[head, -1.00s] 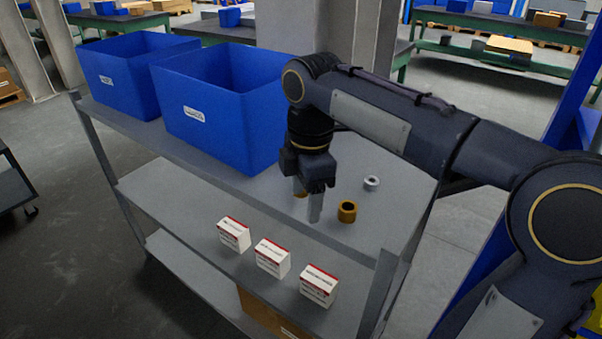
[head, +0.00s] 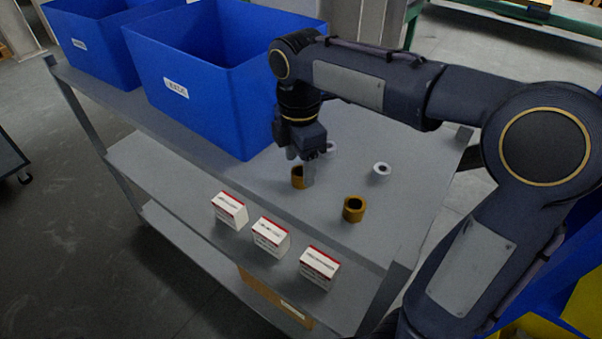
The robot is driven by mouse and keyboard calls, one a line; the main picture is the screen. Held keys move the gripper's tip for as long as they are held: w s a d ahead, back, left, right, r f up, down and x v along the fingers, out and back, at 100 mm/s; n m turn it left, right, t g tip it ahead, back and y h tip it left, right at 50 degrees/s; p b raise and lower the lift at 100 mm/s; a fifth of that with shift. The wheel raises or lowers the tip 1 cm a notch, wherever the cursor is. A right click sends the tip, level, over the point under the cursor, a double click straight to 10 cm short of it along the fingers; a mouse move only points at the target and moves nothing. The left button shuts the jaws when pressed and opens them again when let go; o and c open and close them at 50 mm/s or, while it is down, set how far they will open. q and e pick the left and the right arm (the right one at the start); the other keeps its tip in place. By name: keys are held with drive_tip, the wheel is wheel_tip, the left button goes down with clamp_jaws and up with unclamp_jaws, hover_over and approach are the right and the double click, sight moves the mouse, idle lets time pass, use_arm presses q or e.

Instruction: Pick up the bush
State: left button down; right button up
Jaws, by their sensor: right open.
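A brown-gold bush (head: 297,178), a short hollow cylinder, stands on the cart's top shelf below my right gripper. A second bush (head: 354,209) stands in the open nearer the shelf's front edge. My right gripper (head: 301,166) points down and is open. One finger is in front of the right side of the first bush and partly hides it. The other finger is at its upper left. I cannot tell whether either finger touches it. My left gripper is not in view.
Two grey rings lie on the cart's top shelf (head: 240,183), one in the open (head: 380,170) and one partly behind the gripper (head: 331,147). A large blue bin (head: 205,90) stands close left of the gripper, with another bin (head: 93,45) beyond. Several white-red boxes (head: 270,238) sit on the shelf below.

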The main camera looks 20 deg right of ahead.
drive_tip(key=shift+f, duration=0.85)
drive_tip(key=shift+c, duration=0.4)
drive_tip(key=c, duration=1)
drive_tip(key=shift+r, duration=0.1)
